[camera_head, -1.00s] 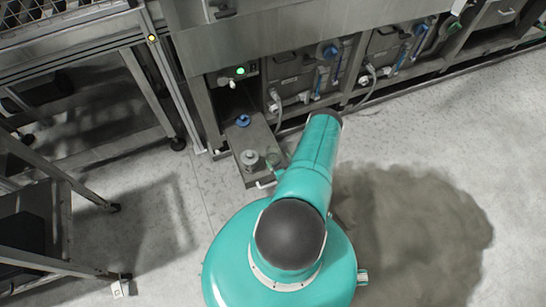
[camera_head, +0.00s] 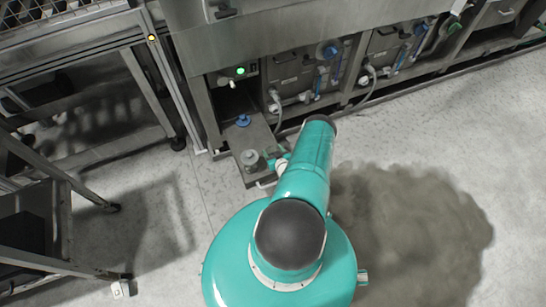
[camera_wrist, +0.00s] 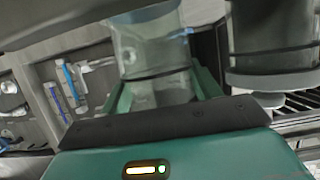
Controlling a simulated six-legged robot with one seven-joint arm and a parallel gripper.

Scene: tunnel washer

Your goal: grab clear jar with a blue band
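The clear jar (camera_wrist: 152,52) with a thin dark-looking band stands large in the wrist view, just beyond the teal body of my gripper (camera_wrist: 160,92). The teal fingers show on either side of the jar's lower part and look apart. In the head view my gripper (camera_head: 280,163) is mostly hidden by my teal arm, at the right side of a narrow metal ledge; the jar cannot be made out clearly there.
A grey round-topped container (camera_head: 249,158) stands close to my gripper on the ledge; a dark cylinder (camera_wrist: 272,45) is close at right in the wrist view. A blue cap (camera_head: 243,120) is farther back. Machine panels with hoses (camera_head: 300,75) stand behind.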

